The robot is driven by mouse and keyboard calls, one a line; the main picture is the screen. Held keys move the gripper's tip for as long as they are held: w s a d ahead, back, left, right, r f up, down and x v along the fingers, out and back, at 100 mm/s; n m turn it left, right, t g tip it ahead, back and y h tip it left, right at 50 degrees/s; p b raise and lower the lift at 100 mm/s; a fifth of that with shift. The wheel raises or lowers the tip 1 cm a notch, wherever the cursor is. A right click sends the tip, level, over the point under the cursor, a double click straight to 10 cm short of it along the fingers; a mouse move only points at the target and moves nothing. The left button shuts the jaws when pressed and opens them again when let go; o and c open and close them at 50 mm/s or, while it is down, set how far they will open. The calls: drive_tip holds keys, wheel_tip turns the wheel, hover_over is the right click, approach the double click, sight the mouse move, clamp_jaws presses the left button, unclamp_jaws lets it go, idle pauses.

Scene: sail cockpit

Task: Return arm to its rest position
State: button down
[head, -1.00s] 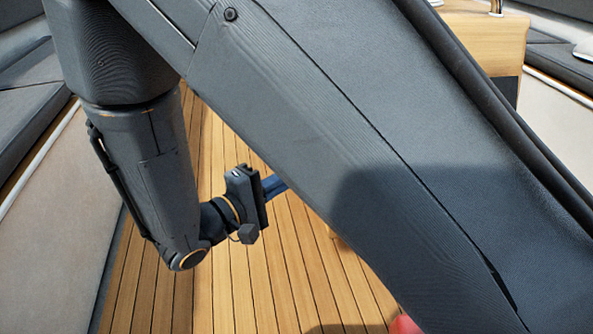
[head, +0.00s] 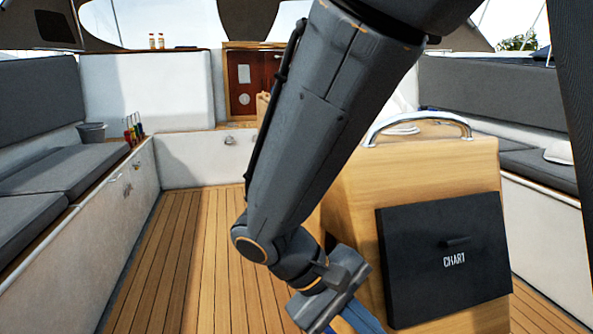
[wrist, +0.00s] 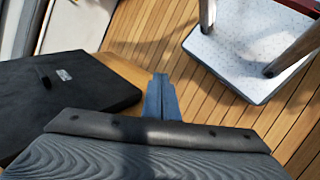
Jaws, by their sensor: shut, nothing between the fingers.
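My gripper (head: 350,318) hangs at the end of my arm in the lower middle of the head view. Its blue fingers run down to the bottom edge of that view. In the wrist view the blue fingers (wrist: 161,98) lie together, shut with nothing between them. My grey arm crosses the middle of the head view, in front of part of the wooden console (head: 345,205). The gripper is close to the left of the black panel marked CHART (head: 445,265) in the picture; I cannot tell the exact gap.
The plank floor (head: 195,265) is clear at the left. Cushioned benches (head: 60,170) line both sides. A steel rail (head: 420,122) tops the console. The wrist view shows a white speckled slab with legs (wrist: 245,50).

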wheel_tip(320, 180, up, 5)
drive_tip(key=s+a+m+t+y, duration=0.1)
drive_tip(key=s+a+m+y, duration=0.15)
drive_tip(key=y, duration=0.65)
drive_tip(key=d+r+m+p, duration=0.3)
drive_tip(key=d+r+p, duration=0.6)
drive_tip(key=p, duration=1)
drive_tip(key=shift+d+r+h+p, duration=0.15)
drive_tip(key=shift+r+h+p, duration=0.15)
drive_tip(key=shift+r, duration=0.4)
